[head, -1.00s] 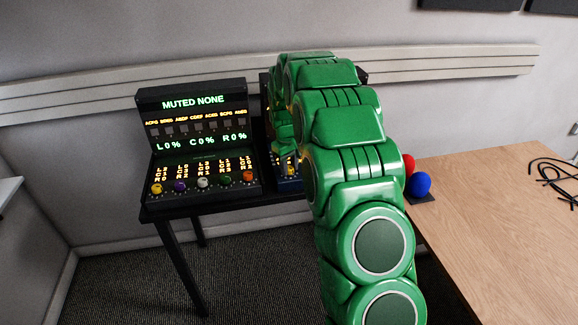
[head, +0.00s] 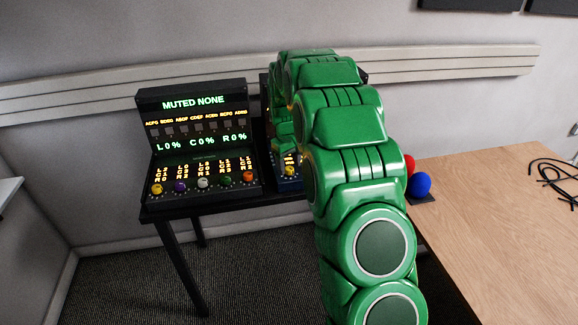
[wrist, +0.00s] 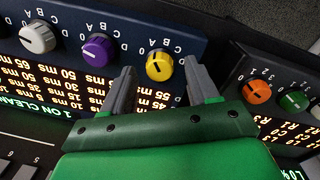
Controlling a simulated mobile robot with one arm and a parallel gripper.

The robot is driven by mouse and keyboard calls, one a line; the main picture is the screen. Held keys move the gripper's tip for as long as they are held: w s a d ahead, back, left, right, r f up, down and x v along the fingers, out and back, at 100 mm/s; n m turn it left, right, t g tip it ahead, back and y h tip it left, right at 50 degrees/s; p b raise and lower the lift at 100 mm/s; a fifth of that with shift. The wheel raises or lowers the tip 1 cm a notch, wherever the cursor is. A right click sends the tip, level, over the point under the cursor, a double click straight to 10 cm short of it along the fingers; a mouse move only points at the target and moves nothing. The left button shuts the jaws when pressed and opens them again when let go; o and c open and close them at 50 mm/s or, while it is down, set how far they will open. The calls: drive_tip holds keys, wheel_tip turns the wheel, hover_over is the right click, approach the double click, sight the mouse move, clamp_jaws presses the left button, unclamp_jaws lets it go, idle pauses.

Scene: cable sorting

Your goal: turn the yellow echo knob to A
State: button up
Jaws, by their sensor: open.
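In the wrist view a yellow knob (wrist: 159,66) with a dark pointer mark sits on a dark blue panel (wrist: 196,45), with letters A, B, C and D around it. My gripper (wrist: 163,75) is open, one finger on each side of the yellow knob. Whether the fingers touch the knob cannot be told. In the head view a yellow knob on the blue panel (head: 290,171) shows beside my green arm, which hides most of that panel and the gripper.
A purple knob (wrist: 98,47) and a white knob (wrist: 37,38) sit on the same panel. A neighbouring panel carries an orange knob (wrist: 257,91) and a green knob (wrist: 294,102). The mixer console (head: 197,105) reads MUTED NONE. A wooden table (head: 490,200) stands at right.

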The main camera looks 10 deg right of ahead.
sight(288, 169)
wheel_tip(288, 169, up, 7)
drive_tip(key=shift+a+f, duration=0.15)
drive_tip(key=shift+f, duration=0.05)
drive_tip(key=shift+s, duration=0.1)
drive_tip(key=shift+s+r, duration=0.2)
drive_tip(key=s+a+r+m+g, duration=0.1)
drive_tip(key=s+r, duration=0.4)
drive_tip(key=s, duration=0.7)
drive_tip(key=s+r+m, duration=0.1)
drive_tip(key=s+r, duration=0.4)
drive_tip(key=s, duration=0.7)
drive_tip(key=s+a+f+m+g, duration=0.1)
drive_tip(key=s+m, duration=0.2)
drive_tip(key=s, duration=2.5)
drive_tip(key=shift+a+f+y, duration=0.2)
drive_tip(key=shift+f+y, duration=0.1)
drive_tip(key=shift+f, duration=0.05)
